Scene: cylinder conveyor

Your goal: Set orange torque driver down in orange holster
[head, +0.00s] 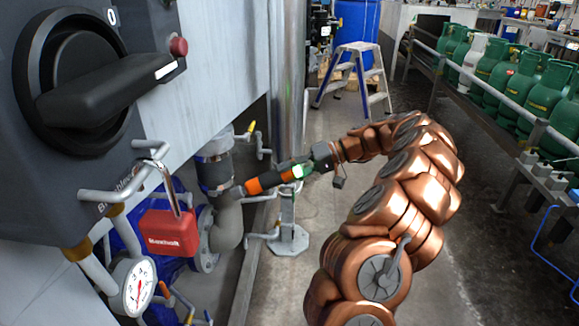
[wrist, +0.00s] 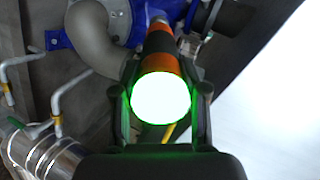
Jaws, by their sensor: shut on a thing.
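The orange torque driver (head: 254,187) is held out to the left of my gripper (head: 305,168) in the head view. It has orange and black bands, a grey tip and a green glow near the gripper. In the wrist view the driver (wrist: 158,62) lies between the two dark fingers of my gripper (wrist: 162,80), its round end glowing white with a green rim. My gripper is shut on it. The driver's tip overlaps grey pipework in the head view; I cannot tell whether they touch. I cannot make out an orange holster in either view.
Close on the left are a grey panel with a black rotary switch (head: 85,85), a red padlock (head: 168,232), a gauge (head: 133,287) and a grey pipe elbow (head: 228,222). A step stool (head: 357,75) stands behind. Green cylinders (head: 518,85) line the right.

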